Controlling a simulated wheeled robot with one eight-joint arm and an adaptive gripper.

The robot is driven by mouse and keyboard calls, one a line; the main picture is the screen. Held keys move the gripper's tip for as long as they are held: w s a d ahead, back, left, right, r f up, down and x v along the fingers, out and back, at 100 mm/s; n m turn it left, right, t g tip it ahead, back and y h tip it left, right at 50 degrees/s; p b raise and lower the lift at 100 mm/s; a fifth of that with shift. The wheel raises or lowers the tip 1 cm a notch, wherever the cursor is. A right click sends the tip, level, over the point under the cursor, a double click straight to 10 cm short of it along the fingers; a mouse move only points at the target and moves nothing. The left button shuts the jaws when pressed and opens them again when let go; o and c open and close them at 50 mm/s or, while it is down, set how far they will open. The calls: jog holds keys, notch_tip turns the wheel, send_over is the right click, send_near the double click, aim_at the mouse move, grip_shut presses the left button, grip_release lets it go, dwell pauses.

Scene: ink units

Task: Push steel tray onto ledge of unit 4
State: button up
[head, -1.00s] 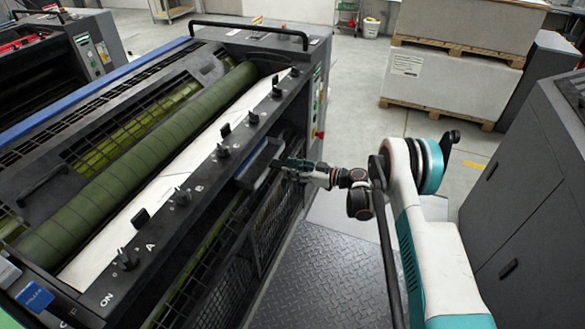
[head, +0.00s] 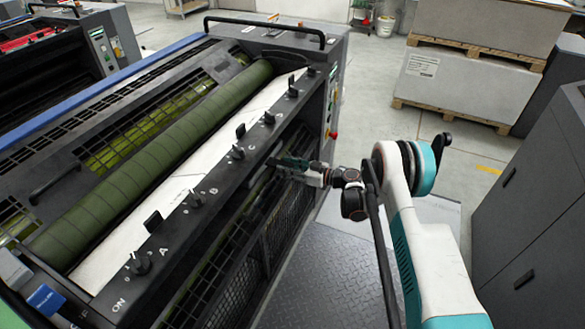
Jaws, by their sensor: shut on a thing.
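My gripper (head: 287,166) is at the side of the near printing unit (head: 215,190), just below its dark control rail with the knobs. It is shut on the steel tray (head: 273,151). Only a thin pale edge of the tray shows beside the fingertips. The rest is hidden behind the rail and inside the opening, so I cannot tell how it sits on the ledge. The ledge itself is hidden, and no unit number is readable.
A long green roller (head: 150,160) lies behind the rail. Mesh guards (head: 285,222) cover the unit's side below my gripper. A metal tread plate (head: 320,255) lies in front. A grey cabinet (head: 535,210) stands right, with pallet stacks (head: 465,85) behind.

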dwell(0.3)
jog(key=o, duration=1.3)
jog(key=shift+o, duration=0.2)
jog(key=f+v, duration=0.1)
jog(key=v, duration=2.2)
jog(key=shift+w+d, duration=0.1)
